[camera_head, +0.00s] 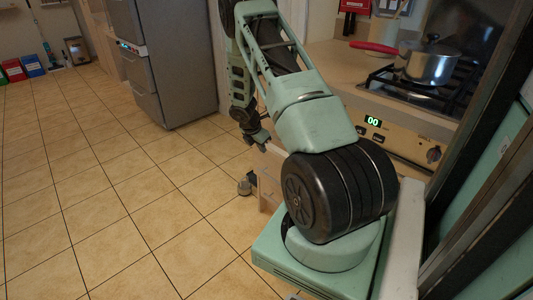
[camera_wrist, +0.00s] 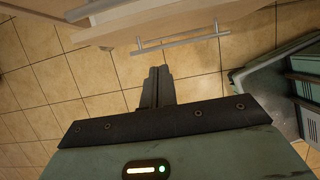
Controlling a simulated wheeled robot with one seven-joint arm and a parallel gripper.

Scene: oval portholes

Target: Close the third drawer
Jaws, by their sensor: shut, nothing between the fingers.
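A wooden drawer unit shows beside the oven in the camera_head view, mostly hidden behind my arm. Part of a drawer front (camera_head: 268,180) sticks out below my gripper (camera_head: 257,138). In the camera_wrist view, a light wooden drawer front (camera_wrist: 160,24) with a long bar handle (camera_wrist: 180,42) lies across the top, and part of another handle (camera_wrist: 95,9) shows above it. I cannot tell for certain which drawer is the third. My gripper (camera_wrist: 157,75) is shut and empty, its fingertips pointing toward the drawer front and apart from it in the picture.
The oven (camera_head: 400,130) and a counter with a red-handled pot (camera_head: 428,64) stand to the right. A grey fridge (camera_head: 165,60) stands at the back. The tiled floor (camera_head: 110,190) to the left is clear. Small bins (camera_head: 30,66) sit far left.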

